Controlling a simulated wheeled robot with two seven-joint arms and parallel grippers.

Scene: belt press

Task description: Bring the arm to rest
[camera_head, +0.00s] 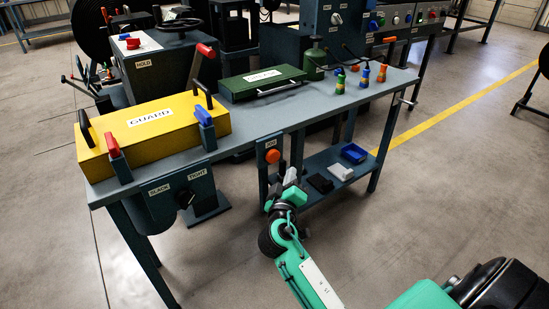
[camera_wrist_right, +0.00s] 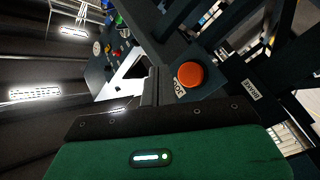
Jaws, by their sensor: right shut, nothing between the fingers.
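My right gripper (camera_head: 289,178) is in front of the bench's front edge, just below and right of the orange JOG button (camera_head: 272,156) in the head view. In the right wrist view the gripper (camera_wrist_right: 155,75) has its fingers together with nothing between them. The orange button (camera_wrist_right: 191,76) shows just right of the fingertips, on its dark panel; whether they touch it I cannot tell. My left gripper is not in view.
The bench (camera_head: 300,112) carries a yellow GUARD box (camera_head: 160,138), a green case (camera_head: 240,88) and several small coloured bottles. Its lower shelf (camera_head: 315,198) holds a blue tray (camera_head: 354,153) and two small blocks. Open floor lies to the right.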

